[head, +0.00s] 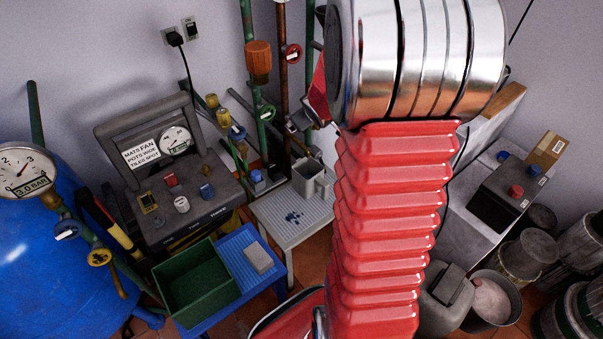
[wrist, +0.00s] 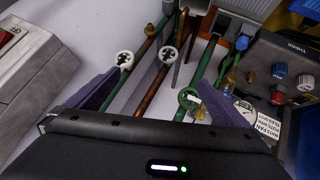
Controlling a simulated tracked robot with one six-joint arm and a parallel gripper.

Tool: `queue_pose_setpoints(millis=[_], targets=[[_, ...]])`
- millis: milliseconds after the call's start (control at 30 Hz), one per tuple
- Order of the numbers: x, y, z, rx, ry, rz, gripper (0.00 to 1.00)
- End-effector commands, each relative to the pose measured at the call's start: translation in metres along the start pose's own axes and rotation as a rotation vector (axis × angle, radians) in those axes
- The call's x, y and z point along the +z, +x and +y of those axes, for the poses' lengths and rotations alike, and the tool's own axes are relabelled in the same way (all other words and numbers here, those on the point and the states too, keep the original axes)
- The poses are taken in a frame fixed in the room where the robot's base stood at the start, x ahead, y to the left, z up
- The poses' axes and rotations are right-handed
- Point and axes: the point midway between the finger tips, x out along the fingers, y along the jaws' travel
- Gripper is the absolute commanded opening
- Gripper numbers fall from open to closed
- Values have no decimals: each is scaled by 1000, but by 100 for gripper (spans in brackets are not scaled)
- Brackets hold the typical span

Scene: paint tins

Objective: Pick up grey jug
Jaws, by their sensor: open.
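The grey jug (head: 308,178) stands upright on a small light grey table (head: 268,222) in the head view, near the table's back edge. Its open top and side handle show. I cannot pick it out with certainty in the wrist view. My gripper (wrist: 157,82) shows in the wrist view with its two dark fingers spread wide and nothing between them. Pipes and valves lie beyond the fingers. In the head view my red arm covers most of the gripper, so its exact distance from the jug is unclear.
Vertical pipes with valves (head: 258,62) stand behind the table. A dark control box with a gauge (head: 175,140) and a green crate (head: 195,283) are to the left. A blue tank (head: 60,250) is at far left. Buckets (head: 492,300) and bins crowd the right.

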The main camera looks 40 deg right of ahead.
Motion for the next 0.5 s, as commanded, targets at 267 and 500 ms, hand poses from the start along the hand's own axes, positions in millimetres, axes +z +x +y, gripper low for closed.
queue_pose_setpoints(millis=[267,500], targets=[[47,67,21,-41,-21,50,100],[95,115,27,-99,-20,110,100]])
